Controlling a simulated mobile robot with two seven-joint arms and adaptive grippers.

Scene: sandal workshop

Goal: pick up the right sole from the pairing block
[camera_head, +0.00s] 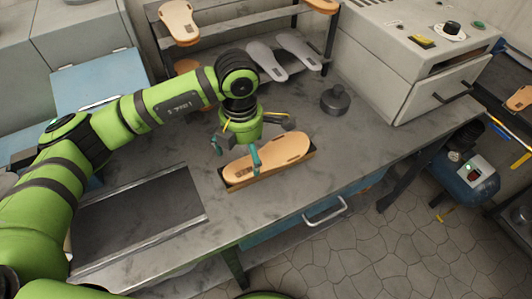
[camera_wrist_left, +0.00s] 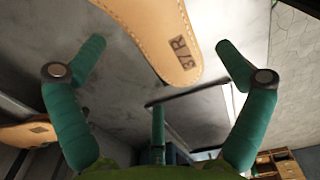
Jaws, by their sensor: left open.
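The tan right sole (camera_head: 281,153) lies on the pairing block (camera_head: 238,184), a low brown block on the workbench. In the left wrist view the end of the sole (camera_wrist_left: 160,22) shows stitching along its edge and a dark stamp that ends in R. My left gripper (camera_head: 236,153) is open and empty at the left end of the sole. One teal finger stands in front of the sole, the other behind. In the wrist view the sole's end shows between the two fingertips (camera_wrist_left: 160,48); contact cannot be made out. My right gripper is out of view.
A rack (camera_head: 215,50) at the back holds tan soles and grey soles (camera_head: 283,60). A dark round weight (camera_head: 335,100) stands behind the block, near a grey machine (camera_head: 400,60). A dark recessed panel (camera_head: 140,220) lies left. The bench right of the block is clear.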

